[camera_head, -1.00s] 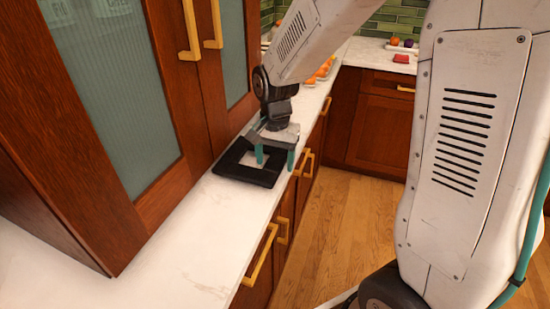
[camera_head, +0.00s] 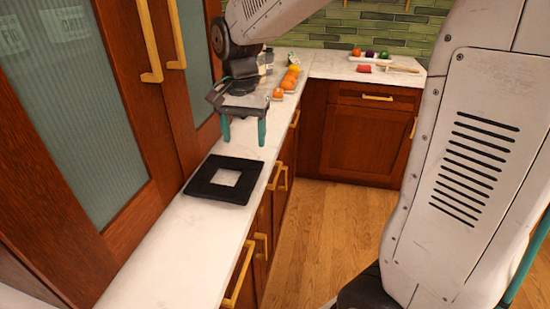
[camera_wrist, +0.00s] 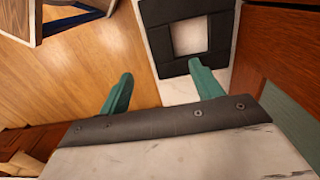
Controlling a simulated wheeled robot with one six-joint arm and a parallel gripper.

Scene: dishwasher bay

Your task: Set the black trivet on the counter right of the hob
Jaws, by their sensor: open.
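The black trivet (camera_head: 206,190) is a flat square frame with a square hole, lying flat on the white counter (camera_head: 160,245) in front of the glass-fronted cabinet. It also shows at the top of the wrist view (camera_wrist: 160,52). My gripper (camera_head: 243,140) is open and empty, with its teal fingers above the counter, beyond the trivet and apart from it. In the wrist view my gripper (camera_wrist: 160,85) has its fingers spread wide with nothing between them. No hob is in view.
A tall wooden cabinet with glass doors (camera_head: 95,110) stands along the counter's left. Oranges (camera_head: 287,83) and a lemon lie on the counter behind my gripper. A back counter (camera_head: 335,66) holds a red item, produce and a board. Wooden floor (camera_head: 330,235) is open at right.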

